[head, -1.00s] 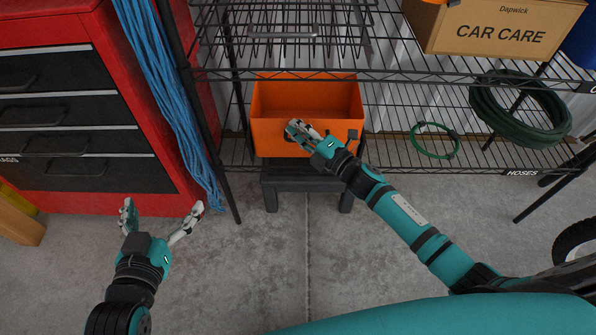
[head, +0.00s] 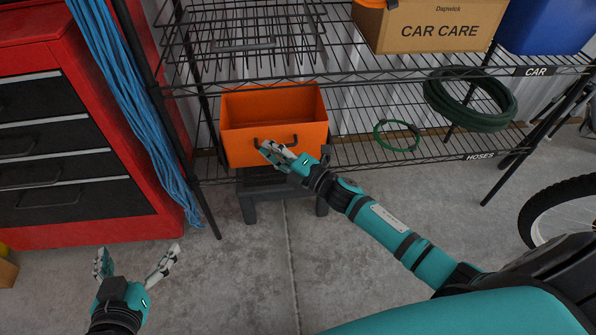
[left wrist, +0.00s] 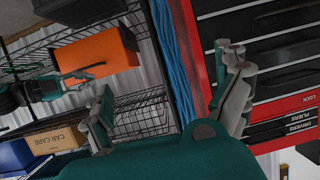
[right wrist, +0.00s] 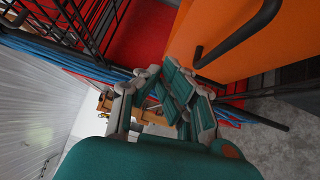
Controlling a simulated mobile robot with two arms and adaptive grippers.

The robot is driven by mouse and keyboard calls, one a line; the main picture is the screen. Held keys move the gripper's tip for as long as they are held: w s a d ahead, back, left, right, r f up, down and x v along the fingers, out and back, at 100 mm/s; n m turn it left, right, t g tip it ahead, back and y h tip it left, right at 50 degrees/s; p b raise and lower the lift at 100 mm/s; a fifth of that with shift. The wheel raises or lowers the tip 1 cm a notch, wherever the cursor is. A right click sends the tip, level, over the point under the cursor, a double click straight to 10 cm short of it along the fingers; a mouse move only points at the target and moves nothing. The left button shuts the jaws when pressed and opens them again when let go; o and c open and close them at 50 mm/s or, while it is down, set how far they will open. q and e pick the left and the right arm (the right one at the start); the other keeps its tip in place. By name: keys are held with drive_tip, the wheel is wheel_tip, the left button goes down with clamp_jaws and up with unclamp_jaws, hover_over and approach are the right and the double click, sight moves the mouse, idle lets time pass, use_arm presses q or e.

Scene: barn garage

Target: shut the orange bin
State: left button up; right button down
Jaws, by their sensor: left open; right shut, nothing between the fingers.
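The orange bin (head: 300,137) is an open-topped drawer-like box under the wire shelf, on a dark stand; its inside shows from above. It has a dark bar handle on its front. My right gripper (head: 264,148) is shut and empty in front of the bin's front face, beside the handle; whether it touches is unclear. In the right wrist view the bin front (right wrist: 235,35) and its handle (right wrist: 240,35) are close to the shut fingers (right wrist: 175,90). My left gripper (head: 137,262) is open and empty, low at the left, away from the bin.
A red tool chest (head: 100,90) with dark drawers stands at the left, with a blue rope bundle (head: 130,110) beside it. The wire rack (head: 400,75) holds a cardboard box (head: 425,28) and green hoses (head: 470,100). A bicycle wheel (head: 535,210) is at the right. The middle floor is clear.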

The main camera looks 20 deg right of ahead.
use_arm(q)
drive_tip(key=s+a+f+g+y+p, duration=0.1)
drive_tip(key=s+f+g, duration=0.2)
drive_tip(key=f+g, duration=0.1)
drive_tip(key=shift+s+a+f, duration=0.35)
drive_tip(key=shift+f, duration=0.15)
use_arm(e)
drive_tip(key=v, duration=0.8)
drive_tip(key=shift+d, duration=0.35)
drive_tip(key=shift+r, duration=0.2)
